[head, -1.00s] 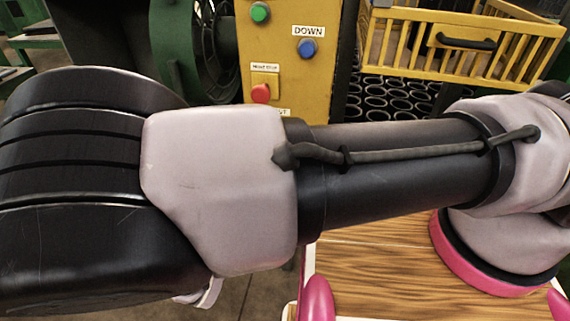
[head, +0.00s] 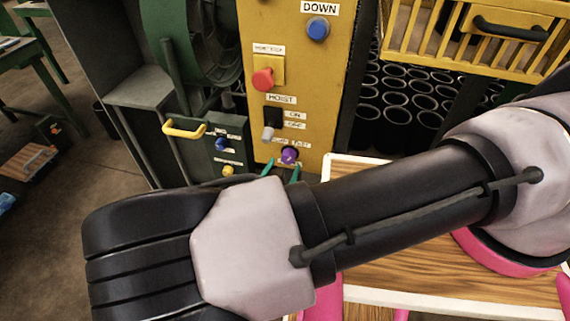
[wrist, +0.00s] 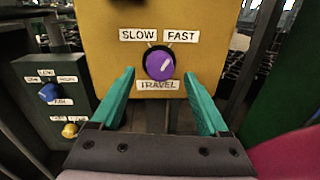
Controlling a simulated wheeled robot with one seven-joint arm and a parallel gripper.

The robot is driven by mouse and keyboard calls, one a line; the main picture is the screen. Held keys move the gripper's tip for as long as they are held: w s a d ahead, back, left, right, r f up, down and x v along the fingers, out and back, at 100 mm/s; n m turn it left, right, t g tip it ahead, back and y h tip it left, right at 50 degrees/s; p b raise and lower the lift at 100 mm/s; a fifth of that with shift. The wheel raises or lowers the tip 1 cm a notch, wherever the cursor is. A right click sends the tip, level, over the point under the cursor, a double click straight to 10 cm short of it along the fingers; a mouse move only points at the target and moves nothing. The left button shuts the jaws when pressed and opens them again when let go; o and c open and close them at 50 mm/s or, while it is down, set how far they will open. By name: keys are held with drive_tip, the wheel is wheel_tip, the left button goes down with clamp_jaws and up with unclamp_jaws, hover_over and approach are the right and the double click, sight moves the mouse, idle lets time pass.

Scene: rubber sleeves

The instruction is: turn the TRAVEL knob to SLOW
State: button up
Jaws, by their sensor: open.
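The purple TRAVEL knob (wrist: 159,65) is on the yellow panel in the wrist view, with a SLOW label (wrist: 138,35) up left, a FAST label (wrist: 182,35) up right and a TRAVEL label (wrist: 158,85) below. Its pale pointer mark seems to lean up right, towards FAST. My gripper (wrist: 160,80) is open, with one teal finger on each side of the knob in the picture. I cannot tell whether the tips reach it. In the head view the knob (head: 290,155) shows low on the panel, just above the teal fingertips (head: 282,170); my arm hides the rest of the gripper.
Above the knob on the yellow panel (head: 330,90) are a HOIST switch (head: 269,131), a red button (head: 263,79) and a blue DOWN button (head: 318,29). A dark green box (head: 215,150) with blue and yellow knobs stands left. Racked black sleeves (head: 400,110) are at the right.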

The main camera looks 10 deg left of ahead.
drive_tip(key=shift+w+d, duration=0.15)
drive_tip(key=shift+w, duration=0.9)
clamp_jaws()
drive_tip(key=shift+n, duration=0.3)
drive_tip(key=n, duration=0.5)
drive_tip(key=shift+f+n, duration=0.1)
drive_tip(key=shift+n, duration=0.2)
drive_tip(key=n, duration=0.6)
drive_tip(key=shift+t+y, duration=0.3)
drive_tip(key=shift+t, duration=0.1)
